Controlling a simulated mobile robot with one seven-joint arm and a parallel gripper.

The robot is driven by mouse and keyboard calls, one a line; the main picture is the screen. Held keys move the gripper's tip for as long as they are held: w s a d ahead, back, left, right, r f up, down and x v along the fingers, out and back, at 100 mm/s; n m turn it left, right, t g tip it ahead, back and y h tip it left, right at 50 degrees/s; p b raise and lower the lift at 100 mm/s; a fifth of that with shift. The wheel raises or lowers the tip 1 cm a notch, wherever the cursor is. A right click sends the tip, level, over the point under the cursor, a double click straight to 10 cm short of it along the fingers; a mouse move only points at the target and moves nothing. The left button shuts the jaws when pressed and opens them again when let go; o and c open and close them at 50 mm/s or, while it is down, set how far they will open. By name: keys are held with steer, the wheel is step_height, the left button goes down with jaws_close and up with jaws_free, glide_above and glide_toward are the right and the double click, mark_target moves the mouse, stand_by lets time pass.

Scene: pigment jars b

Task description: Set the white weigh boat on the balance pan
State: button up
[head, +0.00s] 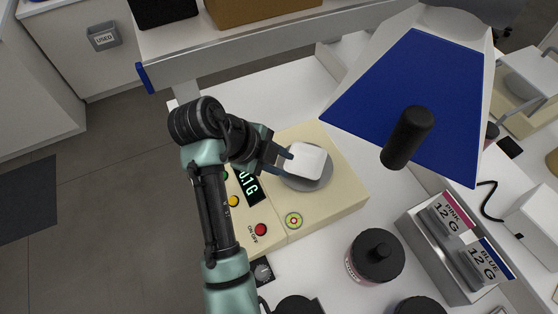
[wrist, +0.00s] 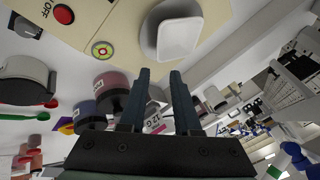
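The white weigh boat (head: 306,160) rests on the round grey balance pan (head: 312,184), toward the pan's far side. The cream balance (head: 340,190) has a display reading 0.1 G. My gripper (head: 285,158) is just left of the boat in the head view, its fingers pointing toward it. In the wrist view, the boat (wrist: 180,40) and the pan (wrist: 149,38) lie just past my fingertips (wrist: 160,73). The fingers are apart with nothing between them. Whether a fingertip touches the boat's edge is hard to tell.
A dark-lidded jar (head: 376,257) stands in front of the balance. A metal rack (head: 445,250) with PINK and BLUE 12 G labels is at the right. A blue-and-white panel (head: 415,95) with a black cylinder (head: 407,137) overhangs the back right. White bench surrounds the balance.

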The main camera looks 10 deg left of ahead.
steer(key=w+d+r+n+t+y, duration=0.15)
steer(key=w+r+n+t, duration=0.4)
steer(key=r, duration=0.75)
steer(key=w+r+n+t+y, duration=0.2)
steer(key=w+r+n+t, duration=0.3)
steer(key=r, duration=0.8)
steer(key=s+d+r+n+t, duration=0.1)
steer(key=s+r+n+t, duration=0.2)
steer(key=s+r, duration=0.3)
steer(key=s+d+r+n+t+y, duration=0.1)
steer(key=s+r+n+t, duration=0.3)
steer(key=r, duration=0.9)
steer(key=s+d+r+n+t, duration=0.2)
steer(key=s+r+n+t, duration=0.1)
steer(key=s+r+t, duration=0.3)
step_height(320, 180, up, 4)
steer(key=shift+s+d+f+y, duration=0.15)
steer(key=shift+s+d+y, duration=0.25)
steer(key=shift+s, duration=0.75)
step_height(320, 180, down, 3)
steer(key=b, duration=0.3)
